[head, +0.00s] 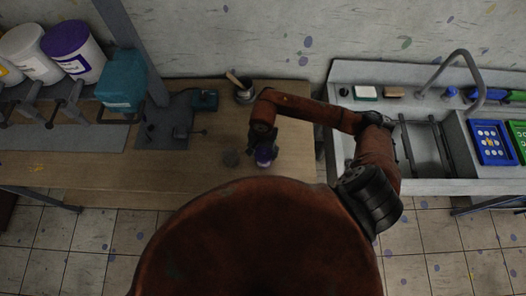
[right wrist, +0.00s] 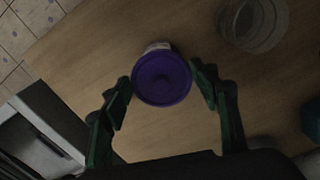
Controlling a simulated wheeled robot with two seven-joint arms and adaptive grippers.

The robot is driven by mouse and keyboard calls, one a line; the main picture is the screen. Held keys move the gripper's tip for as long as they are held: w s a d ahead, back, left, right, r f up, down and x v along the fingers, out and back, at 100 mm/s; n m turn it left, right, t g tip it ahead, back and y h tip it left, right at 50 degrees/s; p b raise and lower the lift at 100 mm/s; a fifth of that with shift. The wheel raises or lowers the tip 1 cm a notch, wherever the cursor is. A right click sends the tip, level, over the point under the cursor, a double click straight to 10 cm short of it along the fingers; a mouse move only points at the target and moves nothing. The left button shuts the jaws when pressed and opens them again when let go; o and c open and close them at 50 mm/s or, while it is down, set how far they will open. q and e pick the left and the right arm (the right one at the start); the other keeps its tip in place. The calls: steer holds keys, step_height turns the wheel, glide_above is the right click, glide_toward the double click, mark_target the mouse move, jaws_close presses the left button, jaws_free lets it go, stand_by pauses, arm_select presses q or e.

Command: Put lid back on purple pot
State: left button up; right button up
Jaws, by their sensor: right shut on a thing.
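A round purple lid (right wrist: 162,84) is in the middle of the right wrist view, seen from above. A bit of a white pot (right wrist: 157,47) shows past its far edge. I cannot tell whether the lid is seated on the pot or just above it. My right gripper (right wrist: 161,77) has a green finger on each side of the lid and is shut on it. In the head view my right gripper (head: 257,146) is over the front part of the wooden table, with the purple lid (head: 265,157) at its tips. My left gripper is not in view.
A clear round container (right wrist: 254,22) stands nearby on the table (head: 215,150). A dark cup (head: 244,95) with a wooden handle in it stands at the back. A printing press (head: 165,120) is to the left, and a sink counter (head: 345,135) is to the right.

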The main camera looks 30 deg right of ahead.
steer(key=b, duration=0.2)
steer(key=shift+f+b, duration=0.2)
steer(key=shift+b, duration=0.2)
stand_by(2.1)
steer(key=o, duration=0.8)
steer(key=shift+o, duration=0.3)
steer(key=o, duration=0.4)
steer(key=shift+o, duration=0.2)
steer(key=shift+r, duration=0.15)
steer(key=shift+r+p, duration=1.1)
steer(key=shift+r, duration=2.3)
steer(key=shift+c, duration=0.7)
